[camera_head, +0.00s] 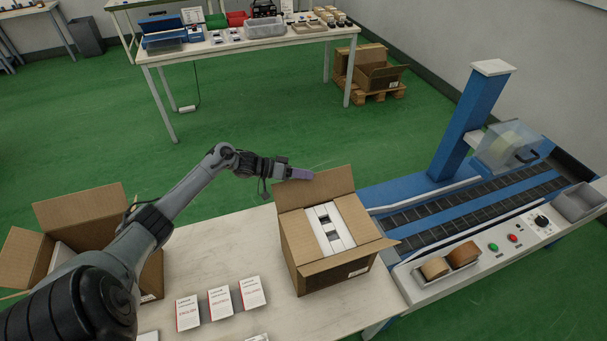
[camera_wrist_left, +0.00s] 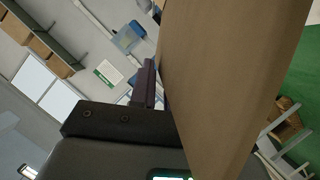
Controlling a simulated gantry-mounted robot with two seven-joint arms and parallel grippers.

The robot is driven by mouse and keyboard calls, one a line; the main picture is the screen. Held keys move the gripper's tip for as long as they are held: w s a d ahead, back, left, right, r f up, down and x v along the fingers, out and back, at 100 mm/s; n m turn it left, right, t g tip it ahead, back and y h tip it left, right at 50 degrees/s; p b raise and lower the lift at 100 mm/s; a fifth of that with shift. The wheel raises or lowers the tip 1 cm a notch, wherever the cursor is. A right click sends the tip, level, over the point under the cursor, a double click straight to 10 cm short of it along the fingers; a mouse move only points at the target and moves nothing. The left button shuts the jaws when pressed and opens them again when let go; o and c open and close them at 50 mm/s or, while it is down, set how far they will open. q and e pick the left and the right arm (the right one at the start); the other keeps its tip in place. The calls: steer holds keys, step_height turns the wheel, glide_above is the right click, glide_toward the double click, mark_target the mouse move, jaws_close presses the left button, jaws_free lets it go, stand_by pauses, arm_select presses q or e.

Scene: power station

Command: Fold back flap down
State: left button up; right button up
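An open cardboard box (camera_head: 332,274) stands on the white table, packed with white items (camera_head: 341,228) and some dark pieces between them. Its back flap (camera_head: 318,187) stands up, leaning slightly back. My left gripper (camera_head: 301,174) is at the top left of this flap, on its far side, with purple fingers held together and nothing visible between them. In the left wrist view the flap (camera_wrist_left: 228,65) fills the right half as a brown sheet. The fingers (camera_wrist_left: 148,84) are right beside it; I cannot tell whether they touch. My right gripper is not in view.
Another open box (camera_head: 80,215) stands at the left, partly behind my left arm. Several white booklets (camera_head: 220,302) lie on the table (camera_head: 200,263). A blue taping machine with a roller conveyor (camera_head: 450,210) stands to the right.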

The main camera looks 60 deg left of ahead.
arm_select(q)
jaws_close()
stand_by(0.8)
stand_by(0.4)
step_height(320, 180, up, 3)
steer(key=m+y+p, duration=0.2)
steer(key=m+p, duration=0.2)
steer(key=p, duration=0.8)
glide_above(308, 197)
steer(key=shift+w+a+f, duration=0.15)
steer(key=shift+a, duration=0.1)
steer(key=shift+d+y+p, duration=0.25)
steer(key=shift+y+p, duration=0.05)
steer(key=shift+p, duration=0.25)
steer(key=shift+s+d+f+p, duration=0.2)
steer(key=shift+d+p, duration=0.3)
steer(key=shift+p, duration=0.2)
